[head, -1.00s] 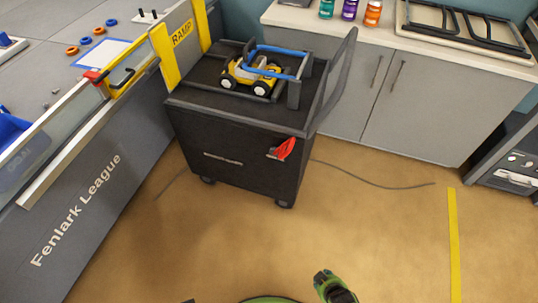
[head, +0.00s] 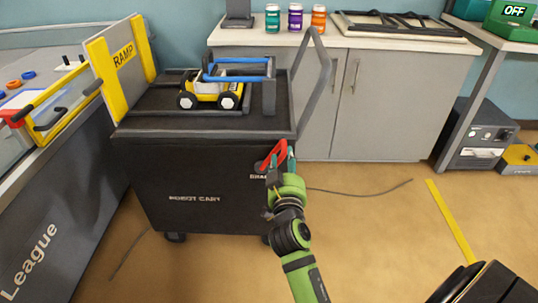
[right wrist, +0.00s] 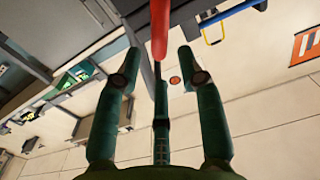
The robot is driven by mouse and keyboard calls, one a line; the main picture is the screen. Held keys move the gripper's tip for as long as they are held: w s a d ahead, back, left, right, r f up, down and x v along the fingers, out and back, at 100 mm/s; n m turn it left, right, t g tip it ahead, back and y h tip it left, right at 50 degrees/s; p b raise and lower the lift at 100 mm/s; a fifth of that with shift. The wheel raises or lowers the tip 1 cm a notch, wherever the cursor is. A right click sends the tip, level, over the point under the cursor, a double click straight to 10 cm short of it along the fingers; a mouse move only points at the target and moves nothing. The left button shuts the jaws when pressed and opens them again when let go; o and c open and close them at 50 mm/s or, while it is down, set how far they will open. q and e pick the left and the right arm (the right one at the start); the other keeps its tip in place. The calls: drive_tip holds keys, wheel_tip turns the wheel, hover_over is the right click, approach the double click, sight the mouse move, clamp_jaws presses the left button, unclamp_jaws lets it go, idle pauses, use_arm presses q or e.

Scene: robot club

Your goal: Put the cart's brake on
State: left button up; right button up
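The black robot cart (head: 160,170) stands beside the league table, with a red brake lever (head: 272,154) at the upper right of its front face. The lever slants up to the right, and lettering beside it is partly hidden by my gripper. My right gripper (head: 281,167) is at the lever. In the right wrist view my right gripper (right wrist: 156,65) has its fingers apart, with the red lever (right wrist: 159,30) ahead, in line with the gap between them. I cannot tell if a finger touches it. My left gripper is not in view.
A yellow toy robot (head: 210,92) with a blue bar sits on the cart's top. The ramp board (head: 122,62) stands at its left, by the league table (head: 45,235). Grey cabinets (head: 375,105) stand behind.

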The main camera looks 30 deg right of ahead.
sight(285, 152)
drive_tip(key=x, duration=0.5)
drive_tip(key=shift+d, duration=0.15)
drive_tip(key=shift+w+d, duration=0.3)
drive_tip(key=shift+w, duration=0.25)
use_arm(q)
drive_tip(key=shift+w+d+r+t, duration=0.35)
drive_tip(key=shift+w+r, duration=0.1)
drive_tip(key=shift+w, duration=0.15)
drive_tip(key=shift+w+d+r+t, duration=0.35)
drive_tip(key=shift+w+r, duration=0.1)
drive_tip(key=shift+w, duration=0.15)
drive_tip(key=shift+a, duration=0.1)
use_arm(e)
clamp_jaws()
